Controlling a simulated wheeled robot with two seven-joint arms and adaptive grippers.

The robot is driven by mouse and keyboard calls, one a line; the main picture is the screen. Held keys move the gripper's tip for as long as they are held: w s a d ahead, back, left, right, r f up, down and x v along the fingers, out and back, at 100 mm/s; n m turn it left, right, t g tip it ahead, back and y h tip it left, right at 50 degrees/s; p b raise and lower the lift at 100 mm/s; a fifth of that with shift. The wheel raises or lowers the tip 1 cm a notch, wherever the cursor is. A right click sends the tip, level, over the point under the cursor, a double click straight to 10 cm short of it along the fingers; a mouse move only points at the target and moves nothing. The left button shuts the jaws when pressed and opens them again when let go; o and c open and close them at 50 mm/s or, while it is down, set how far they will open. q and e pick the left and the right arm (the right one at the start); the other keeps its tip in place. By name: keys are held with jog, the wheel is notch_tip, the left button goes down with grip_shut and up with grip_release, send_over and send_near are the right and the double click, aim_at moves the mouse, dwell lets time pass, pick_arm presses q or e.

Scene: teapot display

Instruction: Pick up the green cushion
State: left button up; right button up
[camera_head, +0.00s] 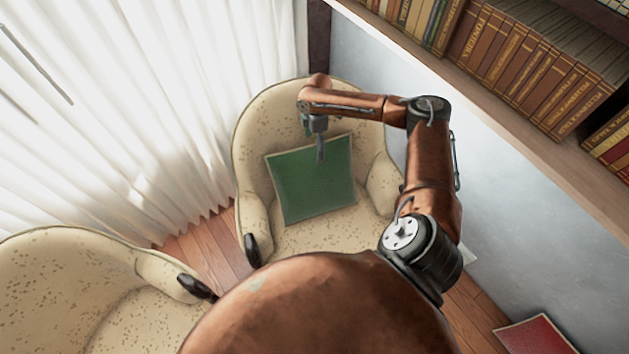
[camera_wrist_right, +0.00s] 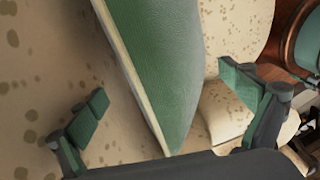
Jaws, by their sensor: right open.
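The green cushion (camera_head: 310,185) with a pale edge leans against the backrest of a cream speckled armchair (camera_head: 255,135). My right gripper (camera_head: 320,152) hangs over the upper part of the cushion in the head view. In the right wrist view my right gripper (camera_wrist_right: 165,88) is open, with one finger on each side of the cushion (camera_wrist_right: 155,55). The cushion's edge and green face run between the fingers. I see no clear grip on it, and contact is hard to tell. My left gripper is in neither view.
A second speckled armchair (camera_head: 60,270) stands at the lower left. White curtains (camera_head: 140,110) hang at the left. A shelf of books (camera_head: 530,70) runs along the upper right wall. A red flat object (camera_head: 535,336) lies at the lower right.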

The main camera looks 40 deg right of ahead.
aim_at(312, 158)
jog(key=shift+a+f, duration=0.25)
jog(key=shift+f, duration=0.45)
jog(key=f, duration=0.4)
jog(key=shift+s+a+f+b, duration=0.1)
jog(key=shift+a+b, duration=0.25)
jog(key=shift+b, duration=0.05)
jog(key=shift+c, duration=0.6)
jog(key=shift+s, duration=0.1)
jog(key=c, duration=2.1)
